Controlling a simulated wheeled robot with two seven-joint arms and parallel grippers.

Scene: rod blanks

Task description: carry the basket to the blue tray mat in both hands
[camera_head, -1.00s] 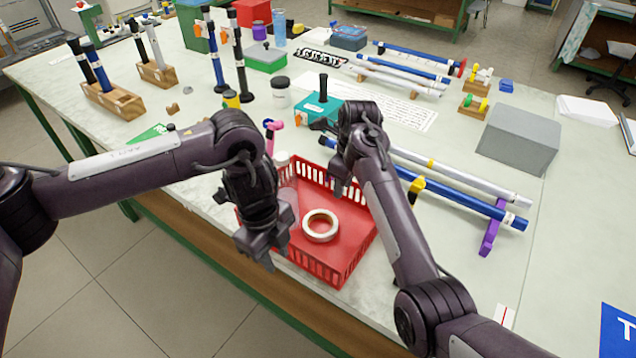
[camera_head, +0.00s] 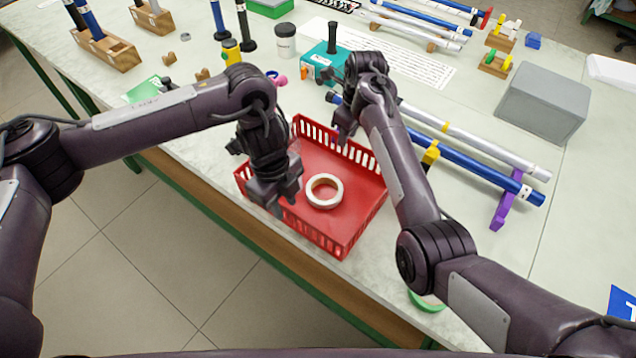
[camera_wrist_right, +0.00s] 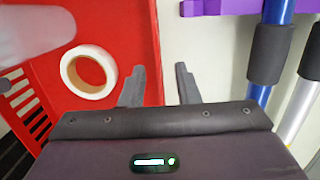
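The red basket (camera_head: 345,222) stands on the table with a white tape roll (camera_head: 324,191) inside. A clear, bottle-like object (camera_wrist_right: 35,30) also lies in it, mostly hidden by my left gripper in the head view. My left gripper (camera_head: 276,203) is at the basket's left side; its jaw gap does not show clearly. My right gripper (camera_wrist_right: 160,85) is open over the opposite side, one finger over the red interior and one outside the basket edge. No grip shows. Part of a blue mat with a white letter (camera_head: 624,303) shows at the right edge.
Blue and silver rods (camera_head: 480,172) on a purple support (camera_head: 503,211) lie close to the basket's right. A grey box (camera_head: 543,104) stands beyond them. A teal block (camera_head: 322,65) is behind the basket. A green ring (camera_head: 427,303) lies at the front table edge.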

